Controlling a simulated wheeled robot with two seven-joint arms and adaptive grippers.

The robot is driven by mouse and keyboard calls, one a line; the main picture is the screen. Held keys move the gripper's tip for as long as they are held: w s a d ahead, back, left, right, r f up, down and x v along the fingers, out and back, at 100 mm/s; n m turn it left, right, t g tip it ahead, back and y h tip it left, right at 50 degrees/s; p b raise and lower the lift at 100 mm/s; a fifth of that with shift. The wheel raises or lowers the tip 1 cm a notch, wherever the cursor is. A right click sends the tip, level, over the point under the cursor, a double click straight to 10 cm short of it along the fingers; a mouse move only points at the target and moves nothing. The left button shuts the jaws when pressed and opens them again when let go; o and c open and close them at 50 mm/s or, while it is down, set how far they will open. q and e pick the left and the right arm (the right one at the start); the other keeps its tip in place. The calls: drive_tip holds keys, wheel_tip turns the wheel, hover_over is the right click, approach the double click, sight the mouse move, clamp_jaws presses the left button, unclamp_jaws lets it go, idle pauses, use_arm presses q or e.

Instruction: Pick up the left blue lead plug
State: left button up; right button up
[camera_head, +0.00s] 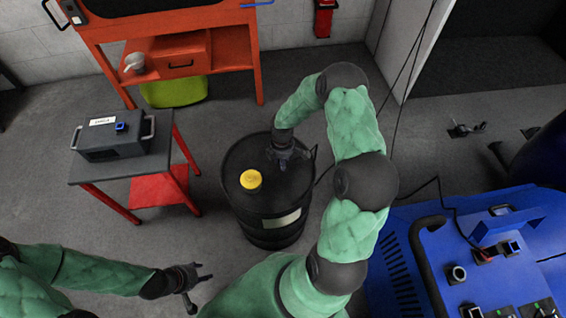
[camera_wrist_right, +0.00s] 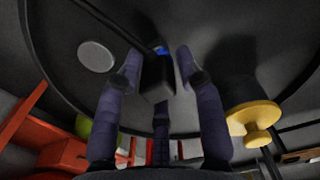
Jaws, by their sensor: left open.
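A black plug with a blue part (camera_wrist_right: 158,74) shows in the right wrist view, just above the black drum top, with a dark cable running to it. My right gripper (camera_head: 287,157) points down at the drum top in the head view and hides the plug there. In the wrist view its fingers (camera_wrist_right: 158,66) stand around the plug, with narrow gaps at the left and right fingers, so it looks open. My left gripper (camera_head: 202,287) is open and empty, low over the floor left of the drum.
The black drum (camera_head: 265,235) has a yellow cap (camera_head: 250,179). A grey box (camera_head: 112,143) with a blue socket (camera_head: 120,127) stands on a red-legged table (camera_head: 90,172) at left. A blue machine (camera_head: 400,260) stands at right, with cables nearby. Floor left of the drum is clear.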

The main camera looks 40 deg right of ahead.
clamp_jaws()
drive_tip(key=shift+r, duration=0.15)
drive_tip(key=shift+r+p, duration=0.45)
drive_tip(key=shift+r, duration=0.1)
wheel_tip(320, 180, up, 2)
drive_tip(key=shift+a+r+p, duration=0.1)
drive_tip(key=shift+r+p, duration=0.15)
drive_tip(key=shift+p, duration=0.45)
drive_tip(key=a+r+p, duration=0.4)
drive_tip(key=a+r, duration=0.5)
drive_tip(key=a, duration=0.4)
drive_tip(key=shift+s+a, duration=0.35)
drive_tip(key=shift+a, duration=0.05)
